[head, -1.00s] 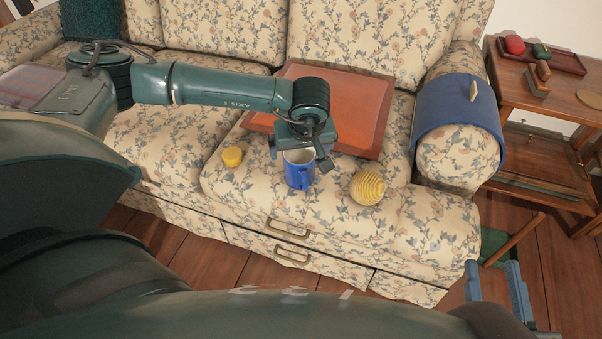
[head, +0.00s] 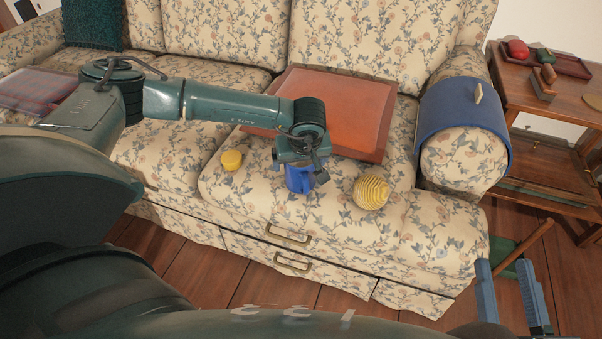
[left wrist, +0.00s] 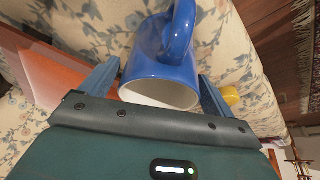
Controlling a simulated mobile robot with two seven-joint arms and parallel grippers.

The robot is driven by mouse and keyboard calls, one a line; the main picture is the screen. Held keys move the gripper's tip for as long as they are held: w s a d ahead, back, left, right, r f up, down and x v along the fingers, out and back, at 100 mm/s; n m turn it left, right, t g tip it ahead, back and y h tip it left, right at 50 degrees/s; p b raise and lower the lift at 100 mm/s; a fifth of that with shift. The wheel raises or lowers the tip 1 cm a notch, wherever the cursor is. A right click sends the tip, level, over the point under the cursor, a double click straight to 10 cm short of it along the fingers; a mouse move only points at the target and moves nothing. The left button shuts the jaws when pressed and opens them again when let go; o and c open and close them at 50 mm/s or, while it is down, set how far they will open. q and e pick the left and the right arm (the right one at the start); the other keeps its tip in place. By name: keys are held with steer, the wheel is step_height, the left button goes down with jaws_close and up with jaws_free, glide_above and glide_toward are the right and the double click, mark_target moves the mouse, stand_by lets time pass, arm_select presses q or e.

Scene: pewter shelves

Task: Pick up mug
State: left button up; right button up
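The blue mug (head: 299,181) with a white inside stands on the floral sofa seat. My left gripper (head: 298,168) is right above it and hides its rim in the head view. In the left wrist view, the mug (left wrist: 163,72) sits between the two fingers of my left gripper (left wrist: 160,78), one on each side. The fingers are spread apart and I see no clear grip on the mug. The mug's handle points toward the top of that view. My right gripper (head: 512,285) is at the lower right of the head view, open and empty, away from the sofa.
A yellow striped ball (head: 371,192) lies right of the mug, and a small yellow object (head: 232,160) lies left of it. A reddish-brown board (head: 338,108) is behind. A blue cover (head: 461,112) drapes over the sofa arm. A wooden side table (head: 550,100) stands at right.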

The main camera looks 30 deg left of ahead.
arm_select(q)
steer(key=c, duration=1.1)
steer(key=shift+o, duration=0.2)
steer(key=shift+r, duration=0.15)
